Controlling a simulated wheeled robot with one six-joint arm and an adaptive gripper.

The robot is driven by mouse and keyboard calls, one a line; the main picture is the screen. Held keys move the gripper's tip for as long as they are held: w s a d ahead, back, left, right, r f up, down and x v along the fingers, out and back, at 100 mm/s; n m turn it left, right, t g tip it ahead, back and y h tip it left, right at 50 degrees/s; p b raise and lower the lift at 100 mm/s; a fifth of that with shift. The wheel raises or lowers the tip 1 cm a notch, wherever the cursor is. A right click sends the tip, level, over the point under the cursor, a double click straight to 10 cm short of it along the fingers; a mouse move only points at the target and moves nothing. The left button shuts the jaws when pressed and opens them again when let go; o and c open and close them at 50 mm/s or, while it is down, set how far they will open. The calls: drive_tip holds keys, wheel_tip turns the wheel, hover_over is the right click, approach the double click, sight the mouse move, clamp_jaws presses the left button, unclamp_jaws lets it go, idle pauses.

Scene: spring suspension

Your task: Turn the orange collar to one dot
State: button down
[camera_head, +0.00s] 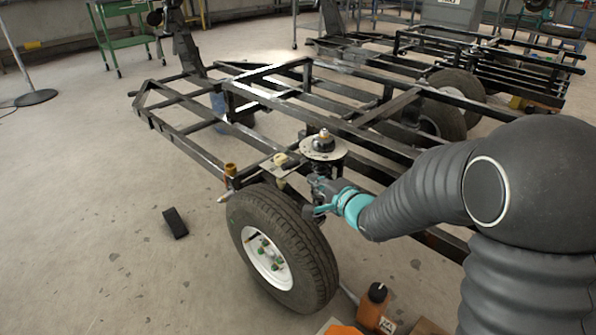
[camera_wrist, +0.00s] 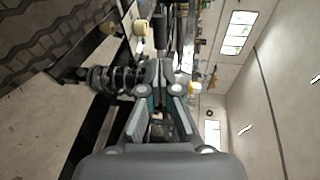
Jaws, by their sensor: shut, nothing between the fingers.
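I cannot make out the orange collar or any dots on it in either view. The spring strut stands upright beside the wheel in the head view, under a pale round plate (camera_head: 323,148) with a dark domed cap. The dark coil spring (camera_wrist: 116,80) lies sideways in the wrist view, left of my fingers. My gripper (camera_head: 320,186) is at the strut, just below the plate, and hides part of it. In the wrist view my gripper (camera_wrist: 162,72) is shut and empty, close to the spring's end. I cannot tell whether it touches the strut.
The tyre (camera_head: 285,245) stands just below my gripper. Black frame rails (camera_head: 350,130) run behind the strut. An orange-brown cylinder (camera_head: 230,171) sits on the frame to the left. Left floor is mostly clear.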

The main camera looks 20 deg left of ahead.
sight(289, 164)
drive_tip(key=b+x, duration=0.1)
drive_tip(key=x, duration=0.8)
drive_tip(key=shift+w+a+r+p, duration=0.1)
drive_tip(key=shift+w+a+p, duration=0.25)
drive_tip(key=shift+a+p, duration=0.35)
drive_tip(key=shift+w+a+p, duration=0.35)
drive_tip(key=shift+a+p, duration=0.2)
drive_tip(key=shift+a, duration=0.25)
drive_tip(key=x, duration=0.1)
drive_tip(key=p+x, duration=0.1)
drive_tip(key=x, duration=0.1)
drive_tip(key=shift+w+r+p, duration=0.25)
drive_tip(key=shift+p, duration=0.1)
drive_tip(key=shift+r, duration=0.1)
drive_tip(key=shift+d, duration=0.1)
